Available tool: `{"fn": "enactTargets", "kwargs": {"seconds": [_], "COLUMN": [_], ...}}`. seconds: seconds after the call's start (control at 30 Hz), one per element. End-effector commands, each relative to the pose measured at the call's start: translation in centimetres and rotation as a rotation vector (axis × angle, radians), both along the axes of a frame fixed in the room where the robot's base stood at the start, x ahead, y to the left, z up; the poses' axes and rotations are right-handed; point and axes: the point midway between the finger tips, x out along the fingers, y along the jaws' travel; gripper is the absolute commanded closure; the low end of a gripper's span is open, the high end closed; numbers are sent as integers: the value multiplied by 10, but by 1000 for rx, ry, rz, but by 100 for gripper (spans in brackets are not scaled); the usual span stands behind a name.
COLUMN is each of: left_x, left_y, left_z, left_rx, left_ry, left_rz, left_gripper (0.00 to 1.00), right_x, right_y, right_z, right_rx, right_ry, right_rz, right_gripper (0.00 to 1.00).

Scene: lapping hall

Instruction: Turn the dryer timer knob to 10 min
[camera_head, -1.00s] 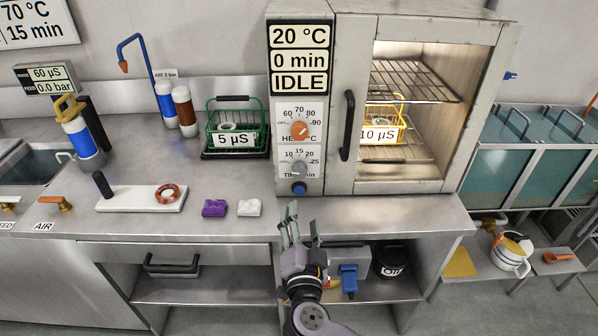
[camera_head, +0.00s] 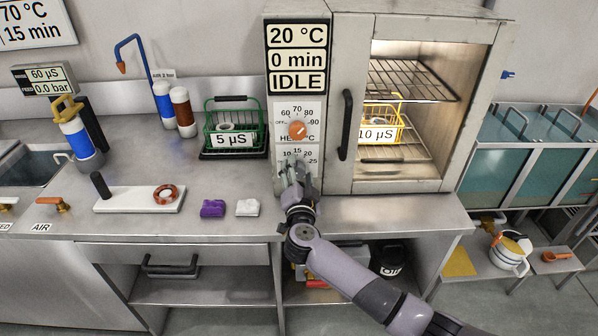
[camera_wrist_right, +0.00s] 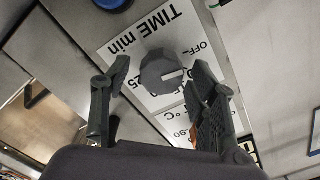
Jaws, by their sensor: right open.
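The grey timer knob (camera_wrist_right: 158,72) is on the white "TIME min" dial (camera_wrist_right: 140,40) of the dryer (camera_head: 385,20), seen in the right wrist view. A white mark on it points toward the right of that picture. My right gripper (camera_head: 297,170) is open in front of the dial, with one finger on each side of the knob; I cannot tell whether they touch it. In the head view the gripper hides the knob. The dryer display (camera_head: 298,59) reads 20 °C, 0 min, IDLE. My left gripper is out of view.
The orange heat knob (camera_head: 297,130) sits just above the timer dial, and a blue button (camera_wrist_right: 112,3) below it. The black door handle (camera_head: 346,125) is close to the right. Purple (camera_head: 212,208) and white (camera_head: 247,207) pieces lie on the counter (camera_head: 230,180).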

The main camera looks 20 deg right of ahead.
Motion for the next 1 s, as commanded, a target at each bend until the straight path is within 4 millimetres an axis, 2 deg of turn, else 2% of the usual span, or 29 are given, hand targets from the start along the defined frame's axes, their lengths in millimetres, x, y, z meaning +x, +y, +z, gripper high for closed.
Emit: {"fn": "enactTargets", "kwargs": {"seconds": [0.13, 0.4, 1.0], "left_x": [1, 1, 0], "left_y": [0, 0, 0], "left_z": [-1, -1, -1], "left_rx": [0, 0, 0], "left_ry": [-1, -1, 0], "left_rz": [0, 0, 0], "left_gripper": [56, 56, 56], "right_x": [8, 9, 8], "right_y": [-2, -2, -2], "right_z": [0, 0, 0], "right_rx": [1, 1, 1], "right_ry": [-1, 0, 0], "right_rz": [1, 1, 0], "right_gripper": [46, 46, 86]}}
